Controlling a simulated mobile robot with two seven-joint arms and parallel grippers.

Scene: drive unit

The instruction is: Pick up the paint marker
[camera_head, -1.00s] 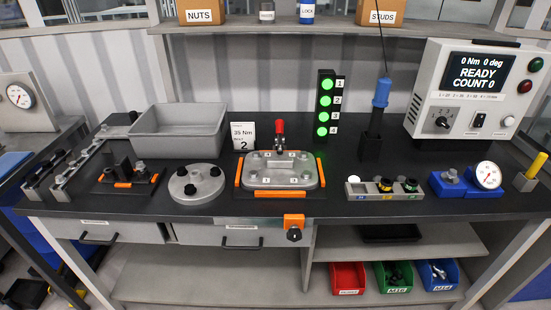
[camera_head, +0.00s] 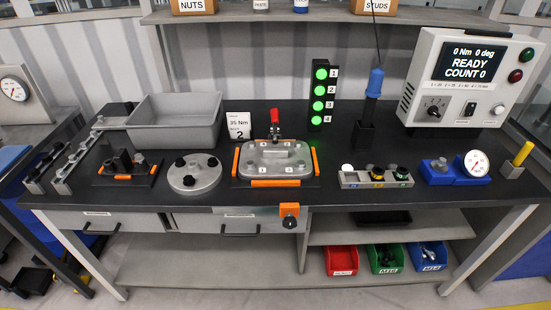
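A yellow upright stick (camera_head: 522,154), which looks like the paint marker, stands in a small dark grey holder (camera_head: 511,170) at the far right end of the black bench top (camera_head: 290,200). It leans slightly to the right in the picture. Its lower end is hidden in the holder. Neither of my grippers shows in the head view.
Left of the marker are a blue block with a round dial gauge (camera_head: 476,163) and a socket tray (camera_head: 376,178). A grey control box (camera_head: 460,80) stands behind. A clamped plate (camera_head: 275,160), round flange (camera_head: 194,174) and grey bin (camera_head: 175,122) fill the bench's left and middle.

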